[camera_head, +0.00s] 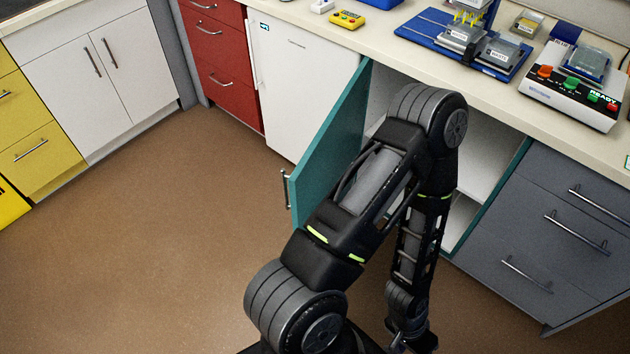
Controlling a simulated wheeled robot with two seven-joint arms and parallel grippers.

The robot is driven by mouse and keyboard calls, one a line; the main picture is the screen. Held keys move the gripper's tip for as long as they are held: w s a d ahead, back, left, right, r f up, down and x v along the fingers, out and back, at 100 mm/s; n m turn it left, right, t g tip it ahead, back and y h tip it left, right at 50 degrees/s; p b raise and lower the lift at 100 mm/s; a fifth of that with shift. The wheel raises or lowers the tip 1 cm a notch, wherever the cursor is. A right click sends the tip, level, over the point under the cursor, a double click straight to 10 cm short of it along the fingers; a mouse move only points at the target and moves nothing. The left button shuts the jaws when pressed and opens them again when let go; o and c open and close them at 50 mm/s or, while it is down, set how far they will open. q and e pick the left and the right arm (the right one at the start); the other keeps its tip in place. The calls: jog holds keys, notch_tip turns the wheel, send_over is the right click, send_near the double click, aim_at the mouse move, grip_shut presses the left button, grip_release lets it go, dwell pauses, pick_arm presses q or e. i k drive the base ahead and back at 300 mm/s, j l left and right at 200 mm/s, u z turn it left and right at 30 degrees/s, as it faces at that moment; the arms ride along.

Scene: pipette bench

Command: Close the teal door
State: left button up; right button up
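The teal door (335,140) stands open in the head view, swung out from the left side of its cabinet under the counter. Its silver handle (287,190) is on the free edge, over the brown floor. The cabinet's white inside (487,150) and a shelf show to the right of the door. One of my arms rises from the bottom, bends in front of the opening and comes down to the bottom edge. It hides part of the door and cabinet. I cannot tell which arm it is. No gripper fingertips show.
A white-fronted unit (300,85) and red drawers (218,50) stand left of the door, grey drawers (555,235) right of the opening. The counter above holds a blue tray (416,32) and a device with coloured buttons (545,92). Floor (170,260) is clear at the left.

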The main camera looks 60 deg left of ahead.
aim_at(336, 146)
jog(key=k+j+u, duration=0.1)
jog(key=j, duration=0.25)
jog(key=k+j+u, duration=0.1)
jog(key=k+j, duration=0.25)
jog(key=k+j+u, duration=0.1)
jog(key=j, duration=0.3)
jog(key=k+j+u, duration=0.1)
jog(key=k+j, duration=0.15)
jog(key=j, duration=0.15)
jog(key=i+j+u, duration=0.1)
jog(key=i+j, duration=0.2)
jog(key=i+j+u, duration=0.1)
jog(key=i+j, duration=0.2)
jog(key=j, duration=0.2)
